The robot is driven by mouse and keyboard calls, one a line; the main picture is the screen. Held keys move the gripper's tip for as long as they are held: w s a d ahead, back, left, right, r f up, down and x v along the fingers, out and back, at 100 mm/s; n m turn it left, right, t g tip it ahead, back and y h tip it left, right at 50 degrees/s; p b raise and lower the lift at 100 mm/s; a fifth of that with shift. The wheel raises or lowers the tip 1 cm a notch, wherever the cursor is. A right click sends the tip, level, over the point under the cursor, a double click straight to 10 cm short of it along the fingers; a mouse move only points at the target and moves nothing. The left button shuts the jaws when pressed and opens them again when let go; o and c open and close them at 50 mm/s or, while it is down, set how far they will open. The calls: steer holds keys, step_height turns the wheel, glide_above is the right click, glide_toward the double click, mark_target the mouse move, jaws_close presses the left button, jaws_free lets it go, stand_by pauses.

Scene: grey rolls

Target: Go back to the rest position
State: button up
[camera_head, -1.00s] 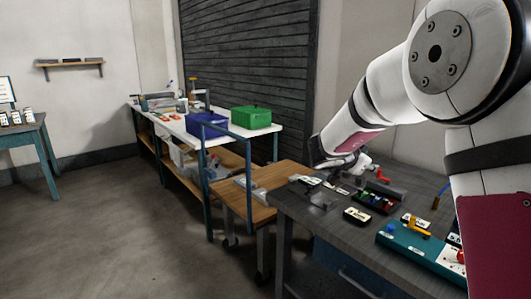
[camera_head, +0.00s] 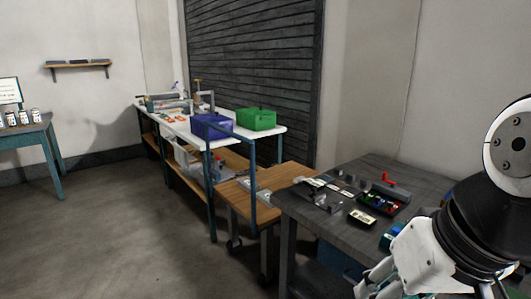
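My arm is folded at the lower right of the head view, in front of the near end of the grey workbench (camera_head: 360,163). The end of the arm with my gripper (camera_head: 380,284) points down at the bottom edge of the picture. Its fingertips are cut off or too unclear to tell open from shut, and I see nothing held. The arm hides the right part of the bench.
The bench carries a black tray of coloured parts (camera_head: 380,201), a pale-topped box (camera_head: 362,217) and small parts. Left of it are a wooden-topped table (camera_head: 290,174) and a white-topped table with a blue bin (camera_head: 212,126) and a green bin (camera_head: 255,119). Floor at left is clear.

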steer(key=s+d+f+g+h, duration=0.2)
steer(key=s+d+f, duration=0.15)
steer(key=s, duration=0.65)
step_height(320, 180, up, 15)
steer(key=w+t+p, duration=0.1)
steer(key=t+p, duration=0.1)
steer(key=p, duration=1)
steer(key=shift+d+r+p, duration=0.15)
steer(key=shift+d+p, duration=0.2)
steer(key=shift+p, duration=0.05)
